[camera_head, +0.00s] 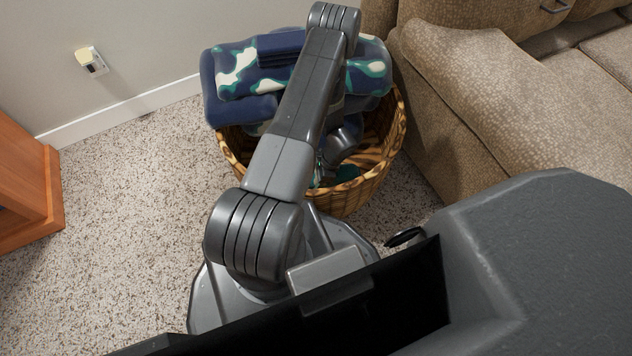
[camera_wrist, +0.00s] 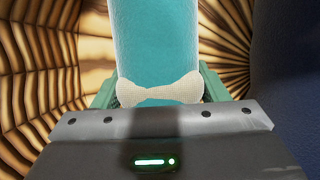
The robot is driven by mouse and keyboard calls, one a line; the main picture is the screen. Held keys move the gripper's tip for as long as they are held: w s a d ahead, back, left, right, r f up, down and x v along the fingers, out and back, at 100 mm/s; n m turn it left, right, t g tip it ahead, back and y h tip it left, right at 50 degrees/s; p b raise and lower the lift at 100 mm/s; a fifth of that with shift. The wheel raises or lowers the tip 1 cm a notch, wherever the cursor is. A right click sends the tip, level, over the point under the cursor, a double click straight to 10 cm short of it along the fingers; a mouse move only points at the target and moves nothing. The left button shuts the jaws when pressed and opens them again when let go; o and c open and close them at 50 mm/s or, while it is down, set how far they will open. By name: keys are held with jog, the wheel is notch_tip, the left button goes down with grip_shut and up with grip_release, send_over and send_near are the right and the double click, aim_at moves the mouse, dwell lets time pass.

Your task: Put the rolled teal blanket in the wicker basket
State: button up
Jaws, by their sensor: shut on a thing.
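The wicker basket (camera_head: 374,184) stands on the carpet beside the sofa, at the top middle of the head view.
Folded blue blankets and a blue, white and green patterned roll (camera_head: 238,73) fill the back of the basket. A brown sofa (camera_head: 465,100) stands close on the right. An orange wooden cabinet (camera_head: 25,185) is at the left. Carpet (camera_head: 130,180) between cabinet and basket is clear.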

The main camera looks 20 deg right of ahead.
jog(key=shift+f, duration=1.15)
jog(key=shift+f+b, duration=0.2)
jog(key=shift+b, duration=0.25)
jog(key=o, duration=1.1)
jog(key=shift+o, duration=0.2)
jog(key=shift+r, duration=0.15)
jog(key=shift+r+p, duration=0.3)
jog(key=shift+p, duration=0.15)
jog(key=p+v, duration=0.3)
jog(key=v, duration=0.8)
jog(key=shift+s+d+r, duration=0.1)
jog(key=shift+d+r, duration=0.1)
jog(key=shift+d, duration=0.05)
